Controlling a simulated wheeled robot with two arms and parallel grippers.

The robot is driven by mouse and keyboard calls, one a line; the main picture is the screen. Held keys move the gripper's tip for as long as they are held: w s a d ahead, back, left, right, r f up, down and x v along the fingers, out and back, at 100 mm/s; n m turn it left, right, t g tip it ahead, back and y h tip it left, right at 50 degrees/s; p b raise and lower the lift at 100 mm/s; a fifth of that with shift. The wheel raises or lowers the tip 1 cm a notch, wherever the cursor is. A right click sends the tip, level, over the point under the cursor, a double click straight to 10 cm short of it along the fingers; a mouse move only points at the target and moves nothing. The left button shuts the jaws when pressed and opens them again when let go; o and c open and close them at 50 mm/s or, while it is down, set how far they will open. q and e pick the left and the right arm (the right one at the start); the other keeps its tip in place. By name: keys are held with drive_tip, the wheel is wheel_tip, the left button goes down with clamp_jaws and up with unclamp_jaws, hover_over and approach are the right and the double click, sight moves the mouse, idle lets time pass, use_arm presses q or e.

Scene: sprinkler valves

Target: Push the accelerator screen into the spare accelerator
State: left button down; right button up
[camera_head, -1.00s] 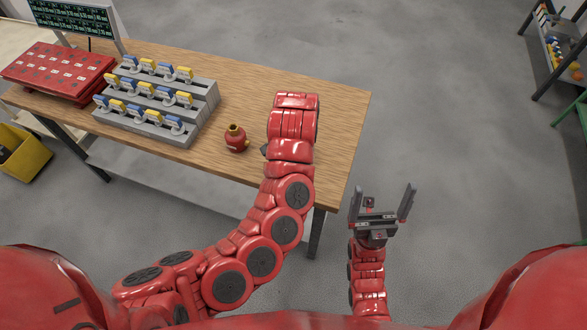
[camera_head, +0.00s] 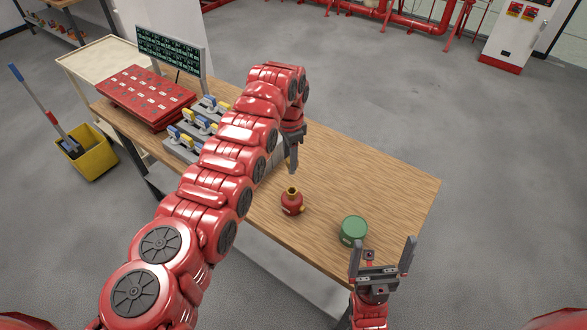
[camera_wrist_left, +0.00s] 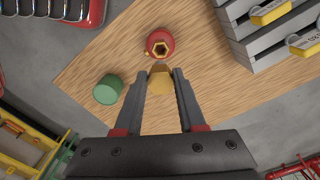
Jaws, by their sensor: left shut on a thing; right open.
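The spare accelerator (camera_head: 291,204) is a small red body with a brass opening on top, standing upright on the wooden table. The left wrist view shows its hexagonal brass opening (camera_wrist_left: 160,47) from above. My left gripper (camera_head: 291,169) points down above the table, just behind the accelerator in the head view. In the left wrist view it (camera_wrist_left: 160,73) is shut on a brass-coloured piece, the accelerator screen (camera_wrist_left: 160,82), which appears apart from the accelerator. My right gripper (camera_head: 384,243) is open and empty near the table's front right edge.
A green cylinder (camera_head: 354,230) stands on the table (camera_head: 385,185) right of the accelerator. A grey stepped rack of valves (camera_head: 180,148), partly hidden by my left arm, a red panel (camera_head: 145,97) and a monitor (camera_head: 170,55) are farther left. The table's right part is clear.

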sight(290, 172)
use_arm(q)
drive_tip(key=shift+r, duration=0.1)
drive_tip(key=shift+a, duration=0.1)
drive_tip(key=shift+f+b, duration=0.25)
drive_tip(key=shift+b, duration=0.45)
drive_tip(key=shift+f+b, duration=2.4)
drive_tip(key=shift+f, duration=1.25)
drive_tip(key=shift+b, duration=0.45)
drive_tip(key=shift+f+b, duration=1.5)
drive_tip(key=shift+f, duration=0.6)
drive_tip(key=shift+c, duration=2.1)
unclamp_jaws()
drive_tip(key=shift+r, duration=0.1)
